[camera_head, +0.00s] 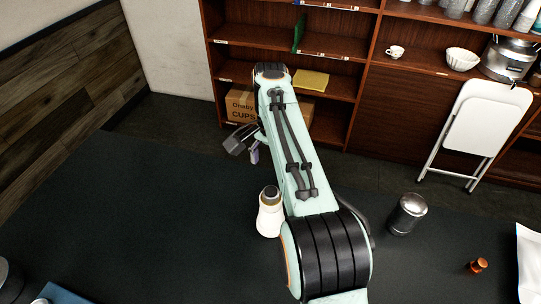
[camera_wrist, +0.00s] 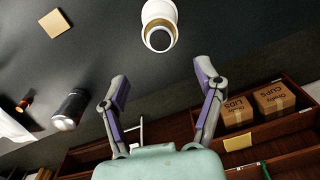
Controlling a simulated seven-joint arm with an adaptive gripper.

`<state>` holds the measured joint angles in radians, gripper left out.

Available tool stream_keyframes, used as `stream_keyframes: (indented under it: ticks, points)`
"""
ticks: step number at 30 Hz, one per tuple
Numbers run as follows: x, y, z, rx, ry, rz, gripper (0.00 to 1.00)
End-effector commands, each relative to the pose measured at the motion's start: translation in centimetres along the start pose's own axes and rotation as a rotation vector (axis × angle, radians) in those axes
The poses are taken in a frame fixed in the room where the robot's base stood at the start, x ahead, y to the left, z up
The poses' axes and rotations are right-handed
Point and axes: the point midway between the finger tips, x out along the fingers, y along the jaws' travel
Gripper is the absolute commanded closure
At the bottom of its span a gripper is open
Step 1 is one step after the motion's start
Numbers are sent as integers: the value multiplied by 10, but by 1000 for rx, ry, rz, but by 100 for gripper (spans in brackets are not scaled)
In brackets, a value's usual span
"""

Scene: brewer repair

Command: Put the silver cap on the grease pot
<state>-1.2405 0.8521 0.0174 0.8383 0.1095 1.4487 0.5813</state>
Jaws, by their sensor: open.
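My gripper (camera_wrist: 161,82) is open and empty in the wrist view, its two purple-padded fingers spread wide. In the head view my gripper (camera_head: 246,142) is partly hidden by my arm, above the far side of the dark table. A white bottle-like pot (camera_head: 269,217) with a tan neck and a dark grey top stands beside my arm. It also shows beyond the fingers in the wrist view (camera_wrist: 159,14), apart from them. A dark canister with a silvery top (camera_head: 408,214) stands to the right. I cannot tell for sure which things are the grease pot and the silver cap.
A small amber bottle (camera_head: 476,266) lies near a white sheet (camera_head: 530,262) at the right. A wooden block (camera_wrist: 56,23) shows in the wrist view. Shelves with boxes (camera_head: 240,106) and a folded white chair (camera_head: 484,122) stand beyond the table. The table's left side is largely clear.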

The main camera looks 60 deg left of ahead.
Motion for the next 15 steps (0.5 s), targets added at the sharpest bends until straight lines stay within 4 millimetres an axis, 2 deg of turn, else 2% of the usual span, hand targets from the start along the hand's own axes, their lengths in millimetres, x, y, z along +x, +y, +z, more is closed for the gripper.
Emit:
stream_keyframes:
  ticks: [5, 12, 14, 15]
  points:
    - [-19, 0, 0, 1, 0, 0, 32]
    - [-22, 0, 0, 0, -1, 1, 32]
    - [-24, 5, -2, 5, 0, 1, 32]
    - [-27, 14, -5, 13, 1, 2, 32]
